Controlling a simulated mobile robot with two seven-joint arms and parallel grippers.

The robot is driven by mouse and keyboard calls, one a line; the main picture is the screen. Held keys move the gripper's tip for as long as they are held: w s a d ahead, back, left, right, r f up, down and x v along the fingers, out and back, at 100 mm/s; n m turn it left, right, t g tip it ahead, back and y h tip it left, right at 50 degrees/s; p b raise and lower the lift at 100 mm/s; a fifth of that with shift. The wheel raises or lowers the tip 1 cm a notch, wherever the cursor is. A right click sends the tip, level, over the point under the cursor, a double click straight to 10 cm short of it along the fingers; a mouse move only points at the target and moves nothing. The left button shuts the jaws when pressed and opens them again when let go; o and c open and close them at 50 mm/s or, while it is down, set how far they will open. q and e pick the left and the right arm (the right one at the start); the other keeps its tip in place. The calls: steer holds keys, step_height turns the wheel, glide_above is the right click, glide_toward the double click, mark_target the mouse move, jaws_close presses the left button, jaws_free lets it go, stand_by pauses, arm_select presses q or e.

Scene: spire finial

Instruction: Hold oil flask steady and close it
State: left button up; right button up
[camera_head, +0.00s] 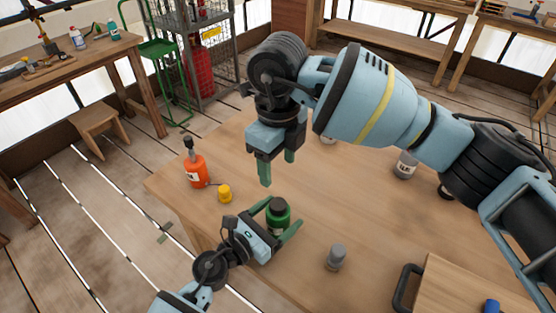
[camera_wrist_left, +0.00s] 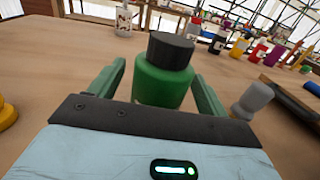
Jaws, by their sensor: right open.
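A green flask (camera_head: 278,215) with a dark top stands upright on the wooden table; it also shows in the left wrist view (camera_wrist_left: 164,83), its black top (camera_wrist_left: 170,50) seated on it. I take it for the oil flask. My left gripper (camera_head: 277,217) is low at the table with one finger on each side of the flask. A small gap shows beside the left finger in the wrist view, so the fingers look open around it. My right gripper (camera_head: 278,170) is open and empty, pointing down above and behind the flask.
An orange bottle (camera_head: 195,171) with a dark nozzle and a yellow piece (camera_head: 224,194) stand on the left. A grey knobbed piece (camera_head: 336,257) stands at front right. A grey labelled container (camera_head: 405,165) stands behind.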

mark_target(269, 223)
arm_select(q)
steer(key=v, duration=0.6)
steer(key=shift+s+a+b, duration=0.25)
steer(key=shift+b, duration=0.05)
steer(key=shift+s+a, duration=0.4)
steer(key=shift+a, duration=0.05)
arm_select(e)
steer(key=shift+f, duration=0.9)
steer(key=shift+s+a, duration=0.1)
